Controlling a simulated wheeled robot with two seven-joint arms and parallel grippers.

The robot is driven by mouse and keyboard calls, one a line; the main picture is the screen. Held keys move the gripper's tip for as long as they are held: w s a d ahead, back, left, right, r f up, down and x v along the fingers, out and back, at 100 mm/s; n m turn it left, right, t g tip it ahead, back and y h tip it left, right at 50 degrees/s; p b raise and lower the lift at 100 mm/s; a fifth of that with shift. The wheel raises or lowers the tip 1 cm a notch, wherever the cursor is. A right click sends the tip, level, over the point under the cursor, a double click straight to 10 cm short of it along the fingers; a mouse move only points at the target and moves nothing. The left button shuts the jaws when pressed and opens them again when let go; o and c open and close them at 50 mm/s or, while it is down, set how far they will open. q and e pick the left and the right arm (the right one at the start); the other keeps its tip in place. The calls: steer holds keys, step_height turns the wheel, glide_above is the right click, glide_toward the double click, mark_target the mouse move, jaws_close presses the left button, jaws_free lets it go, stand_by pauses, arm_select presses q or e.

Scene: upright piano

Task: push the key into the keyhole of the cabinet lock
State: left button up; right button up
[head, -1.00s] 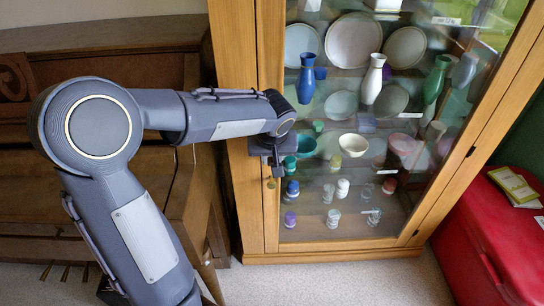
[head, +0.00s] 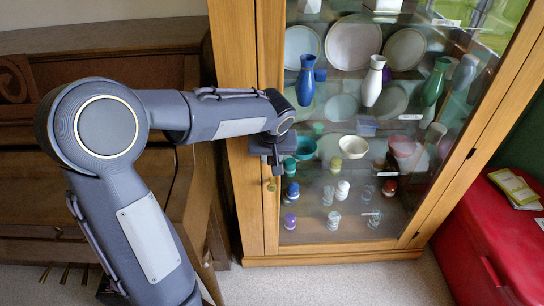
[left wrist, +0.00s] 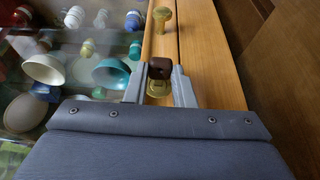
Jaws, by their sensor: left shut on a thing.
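The cabinet (head: 247,120) is a wooden case with a glass front. My left gripper (head: 277,168) is at its left door frame, above the brass knob (head: 271,185). In the left wrist view the fingers (left wrist: 160,76) are shut on the key (left wrist: 160,67), whose dark brown head shows between the fingertips. The brass cabinet lock (left wrist: 158,88) shows right beside the key head, between the fingers. The key's shaft and the keyhole are hidden, so I cannot tell how far in the key is. My right gripper is not in view.
Behind the glass (head: 330,100) stand plates, vases, bowls and small jars. A wooden piano (head: 60,190) is at the left. A red chest (head: 490,235) with booklets on it stands at the right. The floor (head: 340,285) in front of the cabinet is clear.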

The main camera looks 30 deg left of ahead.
arm_select(q)
steer(key=o, duration=1)
steer(key=shift+o, duration=0.2)
steer(key=p+v, duration=0.2)
steer(key=v, duration=0.5)
steer(key=shift+r, duration=0.4)
steer(key=shift+s+d, duration=0.1)
